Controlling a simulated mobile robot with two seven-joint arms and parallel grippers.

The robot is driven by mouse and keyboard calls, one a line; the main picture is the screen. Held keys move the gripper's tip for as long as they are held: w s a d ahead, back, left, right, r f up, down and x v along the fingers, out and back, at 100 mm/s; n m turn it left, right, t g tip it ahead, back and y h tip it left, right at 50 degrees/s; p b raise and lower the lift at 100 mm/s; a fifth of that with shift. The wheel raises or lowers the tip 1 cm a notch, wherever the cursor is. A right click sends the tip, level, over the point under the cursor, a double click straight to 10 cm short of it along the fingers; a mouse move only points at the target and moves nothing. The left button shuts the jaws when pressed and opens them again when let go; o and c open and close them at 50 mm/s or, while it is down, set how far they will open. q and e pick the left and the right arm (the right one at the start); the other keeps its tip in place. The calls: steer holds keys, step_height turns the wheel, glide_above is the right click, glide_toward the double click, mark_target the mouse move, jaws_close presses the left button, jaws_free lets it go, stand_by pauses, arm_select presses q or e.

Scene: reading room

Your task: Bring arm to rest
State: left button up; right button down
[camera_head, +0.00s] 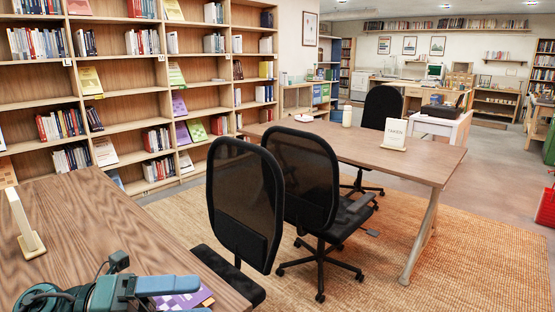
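My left arm comes in at the bottom left, with its teal and black wrist low over the near wooden table (90,235). My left gripper (166,286) shows as a blue-grey finger-like part pointing right. My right gripper is not in view.
A pale upright sign (23,222) stands on the near table's left. Two black mesh chairs (243,195) (305,172) stand between this table and the far table (420,165), which holds a small sign (394,133). Bookshelves (120,105) line the left wall. The woven rug (480,240) is open at right.

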arm_select(q)
steer(key=w+a+f+n+t+y+p, duration=0.1)
steer(key=w+f+n+t+y+p, duration=0.2)
steer(key=n+t, duration=0.65)
steer(key=w+a+f+n+t+y+p, duration=0.1)
steer(key=f+n+t+y+p, duration=0.3)
steer(key=n, duration=1)
steer(key=s+d+f+n+g+y, duration=0.1)
steer(key=s+f+n+g+y, duration=0.5)
steer(key=s+f+n, duration=0.5)
step_height(320, 180, down, 5)
steer(key=shift+s+d+f+n+y+p, duration=0.1)
steer(key=shift+s+d+n+y+p, duration=0.3)
steer(key=shift+s+y, duration=0.2)
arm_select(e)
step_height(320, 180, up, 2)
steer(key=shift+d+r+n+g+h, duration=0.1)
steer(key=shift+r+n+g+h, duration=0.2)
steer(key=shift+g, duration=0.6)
